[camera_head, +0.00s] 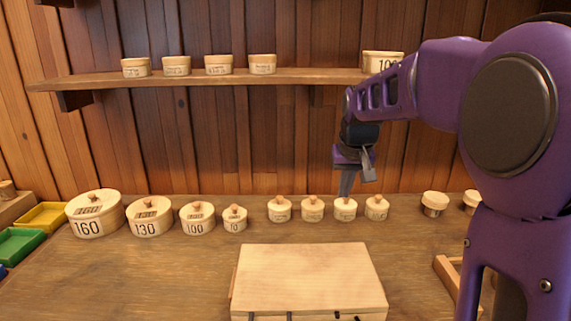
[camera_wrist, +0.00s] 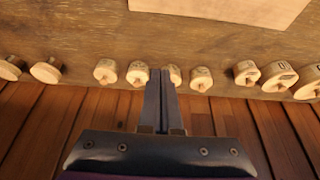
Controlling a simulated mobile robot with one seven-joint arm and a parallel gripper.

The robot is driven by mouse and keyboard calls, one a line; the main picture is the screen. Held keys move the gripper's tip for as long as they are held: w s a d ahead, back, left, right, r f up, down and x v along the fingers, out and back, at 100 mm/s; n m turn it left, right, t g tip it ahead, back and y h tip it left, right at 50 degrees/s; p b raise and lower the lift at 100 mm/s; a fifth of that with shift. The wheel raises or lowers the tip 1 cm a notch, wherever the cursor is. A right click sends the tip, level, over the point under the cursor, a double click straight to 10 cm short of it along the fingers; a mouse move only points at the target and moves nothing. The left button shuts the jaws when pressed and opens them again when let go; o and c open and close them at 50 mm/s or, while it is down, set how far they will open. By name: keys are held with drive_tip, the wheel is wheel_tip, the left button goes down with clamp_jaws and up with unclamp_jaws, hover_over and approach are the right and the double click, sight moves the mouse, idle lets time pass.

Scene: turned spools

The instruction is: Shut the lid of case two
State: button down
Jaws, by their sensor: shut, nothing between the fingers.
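A pale wooden case (camera_head: 310,275) lies on the table at the front middle. Its flat top looks level and covers it, with small dark pieces along its near edge. No number is visible on it, so I cannot tell whether it is case two. It also shows in part at the top of the wrist view (camera_wrist: 220,8). My gripper (camera_head: 347,192) is shut and empty, pointing down above the back of the table near the small lidded tubs. It is behind and apart from the case. In the wrist view, its fingers (camera_wrist: 164,76) are together.
Round lidded boxes (camera_head: 149,217) marked 160, 130, 100 and 10 stand at the back left. Several small tubs (camera_head: 312,209) stand behind the case. A shelf (camera_head: 200,78) holds more boxes. Yellow and green trays (camera_head: 18,243) are at the left. A wooden frame (camera_head: 447,272) is at the right.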

wheel_tip(320, 180, up, 6)
drive_tip(key=p, duration=0.5)
drive_tip(key=shift+r, duration=0.2)
